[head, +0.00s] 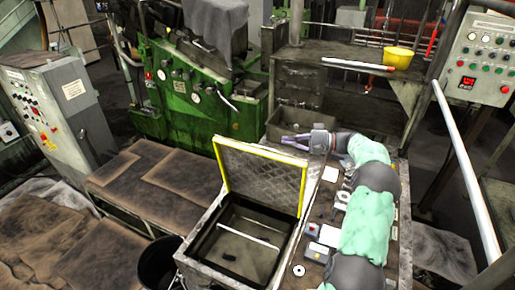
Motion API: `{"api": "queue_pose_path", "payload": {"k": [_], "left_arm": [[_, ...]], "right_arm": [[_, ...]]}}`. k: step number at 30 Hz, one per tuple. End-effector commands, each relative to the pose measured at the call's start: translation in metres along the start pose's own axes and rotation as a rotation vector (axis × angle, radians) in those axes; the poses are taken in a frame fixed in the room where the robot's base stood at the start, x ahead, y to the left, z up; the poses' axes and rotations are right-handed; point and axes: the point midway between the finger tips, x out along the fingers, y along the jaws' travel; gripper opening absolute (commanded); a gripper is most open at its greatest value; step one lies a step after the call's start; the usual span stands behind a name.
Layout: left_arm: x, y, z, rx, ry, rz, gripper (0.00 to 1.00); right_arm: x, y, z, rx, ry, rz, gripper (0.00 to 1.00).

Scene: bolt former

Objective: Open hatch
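The hatch (262,174) is a grey metal plate with a yellow edge. It stands raised, close to upright, at the back side of a square opening (243,238) with a dark rim. The inside of the opening is exposed, with a pale rod lying across it. My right gripper (290,140) is just beyond the hatch's upper right part, its purple fingers pointing left. The fingers are small and seen at an angle, so I cannot tell their gap or whether they touch the hatch. My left gripper is not in view.
A bench top with small parts and a grey box (330,236) lies under my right arm. A green machine (190,95) stands behind, a control cabinet (60,115) at left. A dark bucket (158,262) is beside the opening. A white rail (465,165) runs at right.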

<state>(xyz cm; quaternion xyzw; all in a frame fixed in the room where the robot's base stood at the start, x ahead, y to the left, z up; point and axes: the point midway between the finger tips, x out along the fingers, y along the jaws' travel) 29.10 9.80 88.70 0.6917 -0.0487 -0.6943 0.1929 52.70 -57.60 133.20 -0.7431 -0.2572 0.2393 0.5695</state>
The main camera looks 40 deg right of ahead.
Motion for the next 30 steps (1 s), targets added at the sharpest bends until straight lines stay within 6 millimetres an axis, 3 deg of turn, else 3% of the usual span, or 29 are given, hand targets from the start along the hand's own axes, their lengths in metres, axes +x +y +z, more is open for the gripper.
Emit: {"api": "queue_pose_path", "payload": {"k": [5,19,30], "left_arm": [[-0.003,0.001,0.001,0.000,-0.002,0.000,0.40],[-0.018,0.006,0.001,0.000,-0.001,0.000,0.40],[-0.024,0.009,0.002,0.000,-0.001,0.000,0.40]], "right_arm": [[0.014,-0.003,-0.001,0.004,-0.003,-0.003,0.00],[0.100,-0.004,-0.001,0.002,-0.004,-0.002,0.00],[0.107,-0.003,0.034,0.003,-0.001,-0.001,0.00]]}}
